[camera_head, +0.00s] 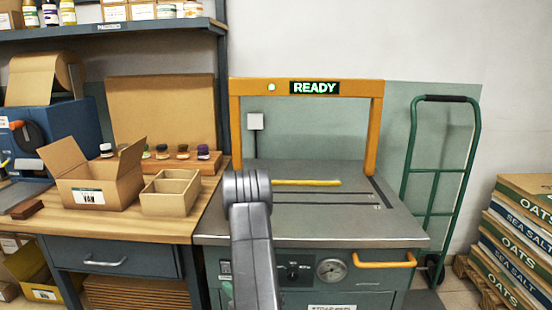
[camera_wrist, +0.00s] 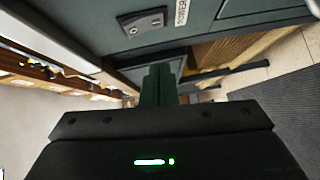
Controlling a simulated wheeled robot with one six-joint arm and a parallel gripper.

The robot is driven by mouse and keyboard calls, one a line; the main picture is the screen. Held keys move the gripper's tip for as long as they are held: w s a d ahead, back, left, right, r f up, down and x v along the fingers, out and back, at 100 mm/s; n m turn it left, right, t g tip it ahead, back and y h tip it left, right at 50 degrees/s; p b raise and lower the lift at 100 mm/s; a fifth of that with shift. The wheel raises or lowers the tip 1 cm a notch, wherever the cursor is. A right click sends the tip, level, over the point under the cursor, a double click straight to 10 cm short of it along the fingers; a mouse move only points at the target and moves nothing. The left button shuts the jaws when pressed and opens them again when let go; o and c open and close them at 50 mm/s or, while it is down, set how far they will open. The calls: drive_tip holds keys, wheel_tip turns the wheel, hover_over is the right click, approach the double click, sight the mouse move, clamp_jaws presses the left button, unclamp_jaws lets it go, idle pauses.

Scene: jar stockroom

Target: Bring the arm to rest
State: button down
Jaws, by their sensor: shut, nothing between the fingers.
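My arm (camera_head: 252,250) rises in the lower middle of the head view, in front of the grey machine with the orange frame. Its rounded grey joint shows against the machine's top. My gripper (camera_wrist: 160,72) shows in the wrist view as dark green fingers pressed together, with nothing between them. The black gripper body with a green light fills the bottom of that view. The gripper's fingers cannot be made out in the head view.
The machine (camera_head: 410,232) has a lit READY sign (camera_head: 314,87) and an orange handle (camera_head: 384,261). A wooden bench (camera_head: 140,225) with an open carton (camera_head: 97,188) stands left. A green hand truck (camera_head: 436,172) and stacked sacks (camera_head: 520,235) stand right. The wrist view shows a power switch (camera_wrist: 143,22).

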drive_tip(key=shift+v, duration=1.9)
drive_tip(key=shift+a, duration=0.1)
